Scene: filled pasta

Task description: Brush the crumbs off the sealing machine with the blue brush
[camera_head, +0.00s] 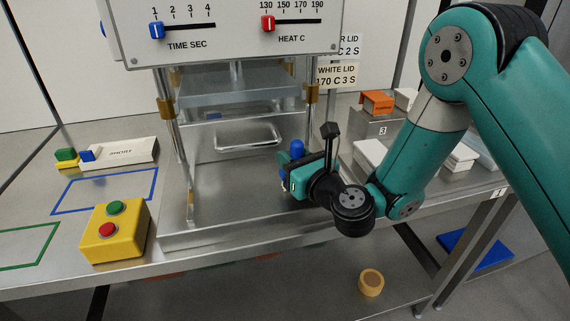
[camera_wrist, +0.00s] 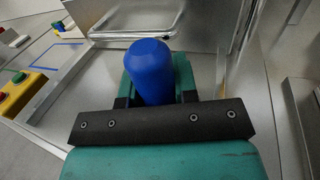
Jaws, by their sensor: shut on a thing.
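The sealing machine (camera_head: 235,38) stands at the back centre, with a TIME SEC slider and a HEAT C slider on its front. Below its plate, a metal tray frame (camera_head: 247,137) sits over the machine's steel base (camera_head: 235,222). My gripper (camera_head: 292,172) is at the right front of that base, shut on the blue brush. The brush's rounded blue handle (camera_wrist: 150,68) stands up between the fingers in the wrist view; it also shows in the head view (camera_head: 297,148). The bristles are hidden by my gripper. I cannot make out any crumbs.
A yellow box (camera_head: 115,234) with green and red buttons stands at the left front. A SHORT-labelled tray (camera_head: 122,152) lies behind it. Orange and white boxes (camera_head: 377,102) stand at right behind my arm. Machine posts (camera_head: 168,110) flank the base.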

